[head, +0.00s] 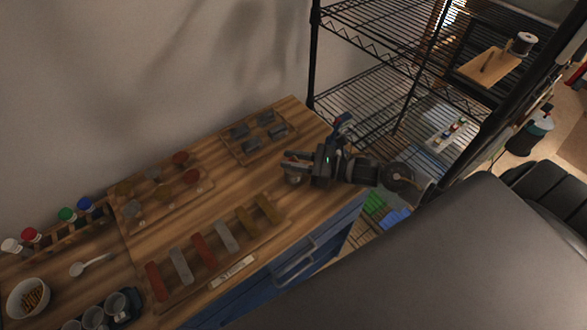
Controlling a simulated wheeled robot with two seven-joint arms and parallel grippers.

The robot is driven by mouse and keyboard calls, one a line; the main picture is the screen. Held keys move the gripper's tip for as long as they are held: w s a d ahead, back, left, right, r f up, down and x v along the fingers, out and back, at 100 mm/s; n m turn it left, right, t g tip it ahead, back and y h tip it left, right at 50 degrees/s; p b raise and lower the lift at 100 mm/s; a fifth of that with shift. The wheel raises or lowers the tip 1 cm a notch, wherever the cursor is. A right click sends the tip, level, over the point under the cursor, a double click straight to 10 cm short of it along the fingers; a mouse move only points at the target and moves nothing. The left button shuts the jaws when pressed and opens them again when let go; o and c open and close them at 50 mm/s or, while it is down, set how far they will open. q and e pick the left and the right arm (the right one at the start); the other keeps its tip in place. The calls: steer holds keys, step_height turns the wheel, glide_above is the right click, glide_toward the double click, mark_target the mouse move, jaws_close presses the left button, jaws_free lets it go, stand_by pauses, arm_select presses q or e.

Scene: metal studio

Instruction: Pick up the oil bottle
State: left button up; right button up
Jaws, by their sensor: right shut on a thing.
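My right gripper (296,167) reaches in from the right over the right end of the wooden worktop. It is shut on a small pale, reddish thing (292,177), which I take to be the oil bottle. The fingers hide much of it, and I cannot tell whether its base touches the worktop. My left gripper is not in view.
The wooden worktop (225,190) carries a board of coloured bars (203,246), trays of small pieces (254,137), capped jars (67,214), a spoon (92,264) and a bowl (28,298). A black wire shelf (362,92) stands close behind the gripper.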

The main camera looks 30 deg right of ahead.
steer(key=shift+r, duration=0.1)
jaws_close()
steer(key=shift+r+b, duration=0.3)
steer(key=shift+b, duration=0.1)
steer(key=s+d+r+b, duration=0.4)
steer(key=s+d+r, duration=0.4)
steer(key=s+r, duration=0.2)
steer(key=shift+s+d+r, duration=0.4)
steer(key=shift+r, duration=0.7)
